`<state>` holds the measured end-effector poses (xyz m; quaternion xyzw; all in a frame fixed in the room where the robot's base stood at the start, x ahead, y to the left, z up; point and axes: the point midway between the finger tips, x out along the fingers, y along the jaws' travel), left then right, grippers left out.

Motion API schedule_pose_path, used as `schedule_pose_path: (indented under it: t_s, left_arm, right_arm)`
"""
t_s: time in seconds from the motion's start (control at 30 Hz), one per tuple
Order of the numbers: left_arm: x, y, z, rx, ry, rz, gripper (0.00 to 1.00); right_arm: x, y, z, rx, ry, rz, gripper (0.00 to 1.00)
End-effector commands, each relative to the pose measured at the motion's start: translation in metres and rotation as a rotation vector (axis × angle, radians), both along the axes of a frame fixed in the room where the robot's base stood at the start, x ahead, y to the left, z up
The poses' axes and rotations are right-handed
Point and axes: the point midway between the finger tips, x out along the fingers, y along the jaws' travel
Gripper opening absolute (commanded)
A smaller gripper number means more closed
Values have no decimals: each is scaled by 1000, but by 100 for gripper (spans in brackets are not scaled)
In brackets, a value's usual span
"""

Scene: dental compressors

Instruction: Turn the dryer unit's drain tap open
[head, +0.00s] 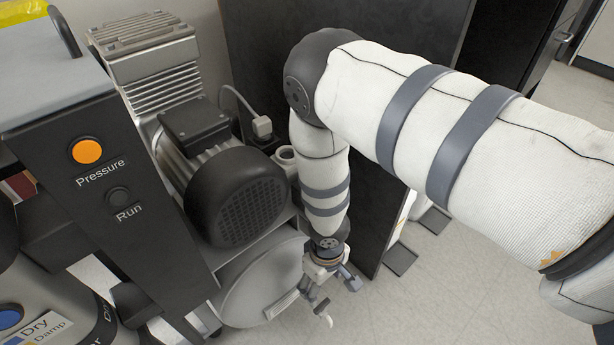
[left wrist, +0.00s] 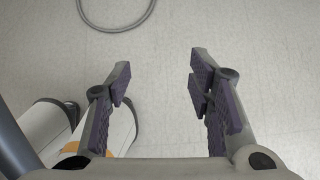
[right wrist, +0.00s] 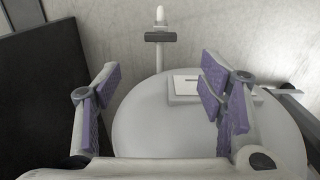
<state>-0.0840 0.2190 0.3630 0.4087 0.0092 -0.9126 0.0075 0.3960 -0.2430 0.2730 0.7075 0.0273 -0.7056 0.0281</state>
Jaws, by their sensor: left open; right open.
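My right gripper (head: 328,284) is low beside the round end of a grey tank (head: 258,285) in the head view. Its fingers are apart with nothing between them in the right wrist view (right wrist: 160,82). Ahead of the fingertips there, a small tap-like fitting (right wrist: 158,37) with a grey crossbar and pale stem stands out past the tank end. I cannot tell whether it is the dryer's drain tap. A unit with a "Dry/Damp" label (head: 40,328) is cut off at the lower left of the head view. My left gripper (left wrist: 160,82) is open and empty above the floor.
A compressor motor (head: 238,195) sits above the tank, beside a black panel (head: 125,190) marked Pressure and Run. A dark upright panel (head: 375,215) stands behind my right arm. White cylinders (left wrist: 50,118) and a grey hose (left wrist: 118,25) show in the left wrist view, with clear floor between.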

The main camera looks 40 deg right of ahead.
Motion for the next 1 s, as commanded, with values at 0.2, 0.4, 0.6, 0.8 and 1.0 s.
schedule_pose_path:
  t_s: [0.2, 0.4, 0.6, 0.8, 1.0]
  left_arm:
    - [-10, 0, -20, -2, 45, -4, 48]
    - [-17, 1, -31, -5, 78, -9, 48]
    - [-19, 1, -33, -5, 89, -10, 48]
    - [-19, 1, -32, -5, 89, -10, 48]
    - [-19, 1, -33, -5, 89, -10, 48]
  right_arm:
    - [-4, 0, -61, 0, 10, 4, 63]
    - [-3, 0, -102, 1, 8, 2, 63]
    - [-2, 1, -115, 2, 4, 0, 63]
    - [-2, 1, -114, 2, 3, 0, 63]
    - [-2, 1, -114, 2, 3, 0, 23]
